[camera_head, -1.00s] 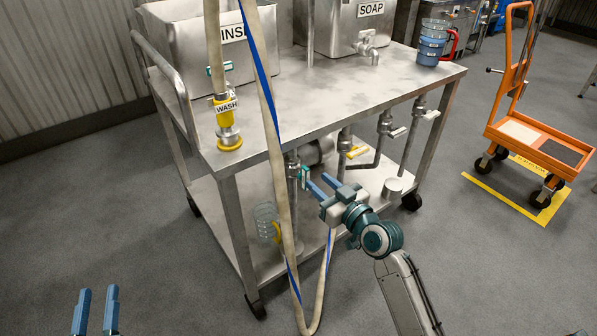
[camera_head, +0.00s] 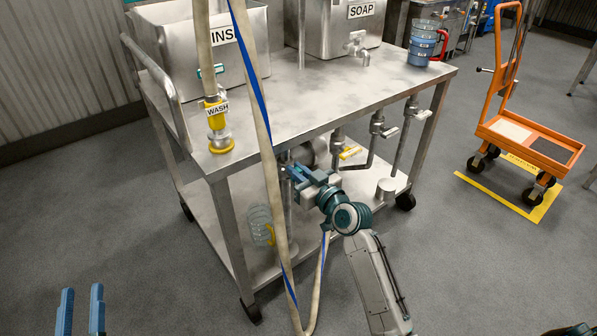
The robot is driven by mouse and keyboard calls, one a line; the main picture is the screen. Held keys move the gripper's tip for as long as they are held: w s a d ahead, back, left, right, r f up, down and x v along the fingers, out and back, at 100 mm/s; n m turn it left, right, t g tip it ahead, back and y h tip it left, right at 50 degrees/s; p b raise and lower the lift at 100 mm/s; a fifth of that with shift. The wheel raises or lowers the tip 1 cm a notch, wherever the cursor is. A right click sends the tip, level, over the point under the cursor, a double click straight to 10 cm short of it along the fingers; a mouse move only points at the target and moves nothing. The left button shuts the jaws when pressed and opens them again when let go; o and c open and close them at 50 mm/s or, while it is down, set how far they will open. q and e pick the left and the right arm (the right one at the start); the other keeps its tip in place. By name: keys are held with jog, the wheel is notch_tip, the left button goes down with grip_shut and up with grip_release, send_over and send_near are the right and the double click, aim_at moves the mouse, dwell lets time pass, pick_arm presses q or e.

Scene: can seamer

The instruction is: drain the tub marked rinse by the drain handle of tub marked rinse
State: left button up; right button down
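The steel tub whose label reads "INS" (camera_head: 245,67), its label partly hidden by a hose, stands on the cart's top at the back left. Under the cart top, my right gripper (camera_head: 291,172) is at the vertical drain pipe below the tub, just right of the hanging hose. The teal drain handle there is hidden behind the gripper. I cannot tell whether the fingers are closed on it or only around it. My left gripper (camera_head: 81,311) shows at the bottom left, fingers apart, empty, away from the cart.
The pale hose with a blue stripe (camera_head: 272,190) hangs close beside my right gripper. The steel cart top (camera_head: 290,105) is above it. Other pipes carry a yellow handle (camera_head: 350,152) and pale handles (camera_head: 390,132). The SOAP tub (camera_head: 340,35) and an orange trolley (camera_head: 530,140) stand farther right.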

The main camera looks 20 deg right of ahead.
pick_arm(q)
jog(key=shift+f, duration=0.1)
pick_arm(e)
jog(key=m+p, duration=0.1)
jog(key=m, duration=0.1)
jog(key=d+m+p, duration=0.1)
jog(key=m, duration=0.1)
jog(key=shift+w, duration=0.15)
pick_arm(q)
jog(key=s+d+f+g+p, duration=0.1)
jog(key=s+f+g, duration=0.3)
jog(key=f+g, duration=0.2)
jog(key=s+f+g, duration=0.5)
jog(key=f+g, duration=0.1)
jog(key=f, duration=0.5)
jog(key=shift+d+f+n+p, duration=0.25)
jog(key=shift+d+n+p, duration=0.1)
jog(key=shift+d+n, duration=0.05)
pick_arm(e)
jog(key=m, duration=0.3)
jog(key=d+f+m, duration=0.1)
jog(key=m, duration=0.1)
jog(key=shift+w, duration=0.2)
pick_arm(q)
jog(key=shift+w, duration=0.1)
pick_arm(e)
jog(key=c, duration=1.5)
grip_release()
